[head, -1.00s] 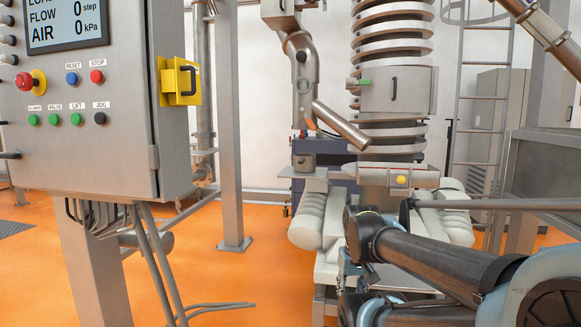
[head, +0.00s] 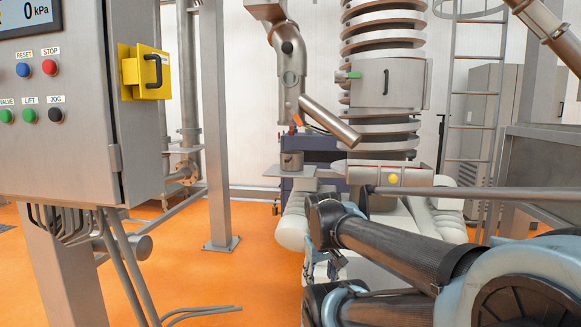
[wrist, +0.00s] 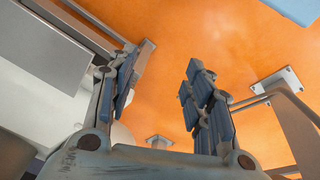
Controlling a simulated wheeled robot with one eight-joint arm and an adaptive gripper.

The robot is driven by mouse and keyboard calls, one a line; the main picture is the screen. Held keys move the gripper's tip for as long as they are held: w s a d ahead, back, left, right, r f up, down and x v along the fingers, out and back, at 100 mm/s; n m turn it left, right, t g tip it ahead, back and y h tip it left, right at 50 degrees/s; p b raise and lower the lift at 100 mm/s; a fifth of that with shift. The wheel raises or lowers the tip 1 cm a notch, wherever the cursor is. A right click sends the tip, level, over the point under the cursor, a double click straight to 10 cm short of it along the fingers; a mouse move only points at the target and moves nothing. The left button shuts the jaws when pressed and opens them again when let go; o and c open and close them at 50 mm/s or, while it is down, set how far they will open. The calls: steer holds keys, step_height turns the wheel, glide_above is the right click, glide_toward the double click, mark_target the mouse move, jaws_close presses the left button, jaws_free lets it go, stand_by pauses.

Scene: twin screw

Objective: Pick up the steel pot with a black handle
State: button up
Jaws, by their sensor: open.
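A small steel pot (head: 292,160) stands upright on a small flat steel shelf (head: 287,178), left of the screw column in the head view. A dark spot on its side may be its black handle; it is too small to tell. My gripper (wrist: 163,78) is open and empty in the wrist view, its fingers apart above the orange floor. In the head view only a small part of it shows, below and nearer than the pot and mostly hidden by my arm. The pot does not show in the wrist view.
A control cabinet (head: 75,125) with a yellow handled box (head: 144,73) stands at the left, with a post (head: 217,130) beside it. A slanted steel pipe (head: 330,121) hangs above right of the pot. The spiral column (head: 388,85) stands right. Orange floor (head: 255,265) is open between.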

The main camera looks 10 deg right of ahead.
steer(key=w+d+r+n+t+h, duration=0.2)
steer(key=w+d+r+n, duration=0.15)
steer(key=w, duration=0.25)
steer(key=w+d+r+n+t+h, duration=0.1)
steer(key=w+d+r+n+h, duration=0.1)
steer(key=w+r+n, duration=0.35)
steer(key=n+t, duration=1.2)
steer(key=n, duration=1)
glide_toward(289, 160)
steer(key=shift+h, duration=0.3)
steer(key=x, duration=1.1)
steer(key=a+f+x, duration=0.1)
steer(key=x, duration=0.4)
steer(key=shift+w+f, duration=0.1)
steer(key=shift+w, duration=0.5)
steer(key=shift+c, duration=0.6)
jaws_close()
